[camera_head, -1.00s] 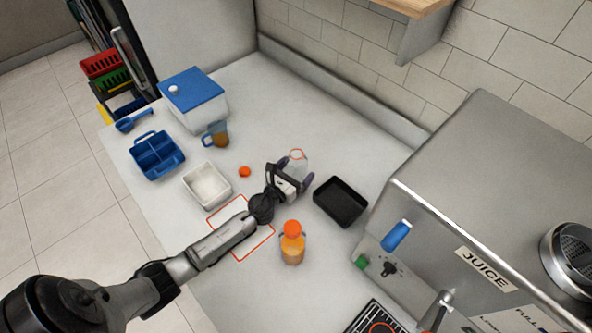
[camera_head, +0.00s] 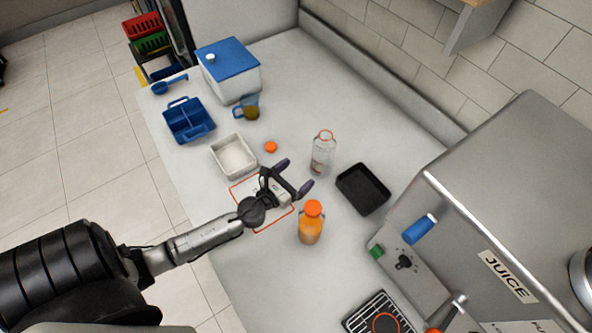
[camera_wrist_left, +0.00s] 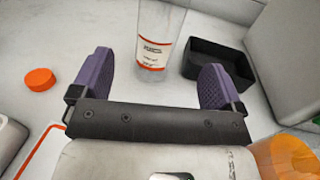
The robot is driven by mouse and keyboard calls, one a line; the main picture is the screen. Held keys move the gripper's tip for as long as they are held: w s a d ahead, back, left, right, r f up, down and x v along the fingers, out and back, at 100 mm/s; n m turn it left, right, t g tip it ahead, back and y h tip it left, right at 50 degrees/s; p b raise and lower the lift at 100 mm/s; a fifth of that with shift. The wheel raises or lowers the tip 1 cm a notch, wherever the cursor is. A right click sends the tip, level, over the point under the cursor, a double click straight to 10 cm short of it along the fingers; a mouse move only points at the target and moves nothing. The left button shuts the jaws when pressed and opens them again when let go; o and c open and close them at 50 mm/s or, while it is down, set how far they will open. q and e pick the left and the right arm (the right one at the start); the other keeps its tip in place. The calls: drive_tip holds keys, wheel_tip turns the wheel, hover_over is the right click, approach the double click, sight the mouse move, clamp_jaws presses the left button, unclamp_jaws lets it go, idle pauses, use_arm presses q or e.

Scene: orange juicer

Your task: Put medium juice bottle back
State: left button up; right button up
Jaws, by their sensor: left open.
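A clear, uncapped bottle (camera_head: 322,160) with an orange-red rim stands upright on the counter; its label shows in the left wrist view (camera_wrist_left: 153,52). A capped bottle of orange juice (camera_head: 311,227) stands nearer the front; part of it shows in the left wrist view (camera_wrist_left: 285,158). I cannot tell which is the medium one. My left gripper (camera_head: 294,177) is open and empty, its purple fingers (camera_wrist_left: 157,70) facing the clear bottle, with a gap between. A red-outlined rectangle (camera_head: 240,205) lies partly under this gripper. My right gripper is not in view.
A black tray (camera_head: 362,189) is right of the clear bottle. A loose orange cap (camera_head: 271,147) and white tub (camera_head: 234,156) are to its left. A blue caddy (camera_head: 188,122), jug (camera_head: 247,108) and blue-lidded box (camera_head: 229,68) stand farther back. The steel juicer (camera_head: 510,190) bounds the right.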

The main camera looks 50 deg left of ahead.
use_arm(q)
drive_tip(key=shift+s, duration=0.25)
